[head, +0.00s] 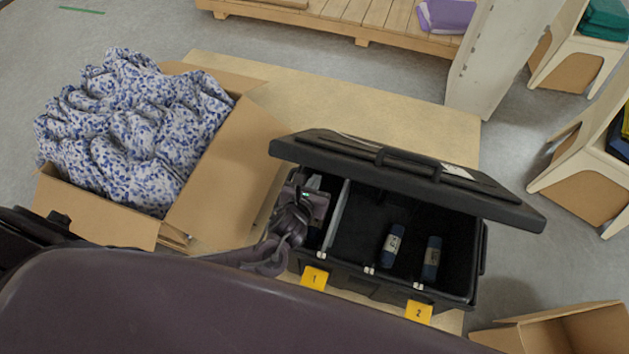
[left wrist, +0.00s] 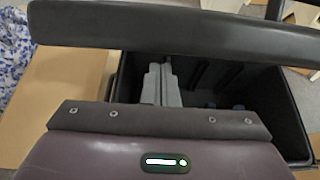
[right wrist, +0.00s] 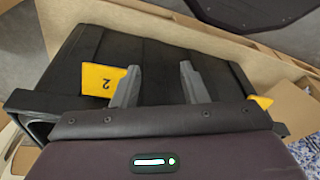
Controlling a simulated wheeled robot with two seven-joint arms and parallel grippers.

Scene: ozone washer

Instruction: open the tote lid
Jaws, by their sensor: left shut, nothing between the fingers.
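The black tote (head: 372,287) stands on the board with its lid (head: 400,178) partly raised and tilted over the opening. The lid also crosses the top of the left wrist view (left wrist: 170,28). My left gripper (left wrist: 159,80) is shut and empty, with its fingers under the raised lid at the tote's left end; the head view shows it there too (head: 316,190). I cannot tell whether it touches the lid. My right gripper (right wrist: 158,82) is open and empty, facing the tote's dark front beside yellow tag 2 (right wrist: 106,80). It is hidden in the head view.
Two dark bottles (head: 393,245) (head: 431,258) are inside the tote. A cardboard box (head: 225,170) with patterned cloth (head: 135,135) stands to the left. Another open box (head: 560,330) is at lower right. The board (head: 330,105) behind the tote is clear.

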